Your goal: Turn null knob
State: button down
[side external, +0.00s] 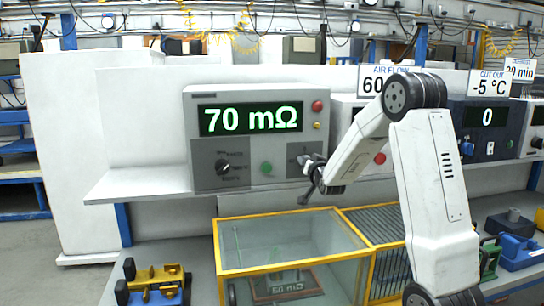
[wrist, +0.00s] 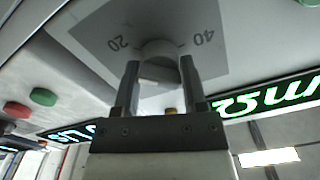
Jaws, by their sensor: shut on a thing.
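The grey meter box (side external: 240,95) stands on the shelf and its display reads 70 mΩ in green. My gripper (side external: 308,170) is at the dial plate (side external: 296,151) on the lower right of the box's front in the side view. In the wrist view my gripper's two fingers (wrist: 159,66) stand on either side of the knob and are shut on it. In the side view the gripper largely hides the knob. I cannot tell which marking the knob points to.
A black selector knob (side external: 222,167) and a green button (side external: 266,168) are left of my gripper. A red button (side external: 317,106) is above it. A yellow-framed glass case (side external: 290,240) stands below. More instruments, including a dark box (side external: 487,135), are at the right.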

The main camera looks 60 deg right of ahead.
jog(key=shift+c, duration=0.9)
grip_release()
jog(key=v, duration=0.7)
jog(key=shift+s+a, duration=0.3)
jog(key=shift+a, duration=0.05)
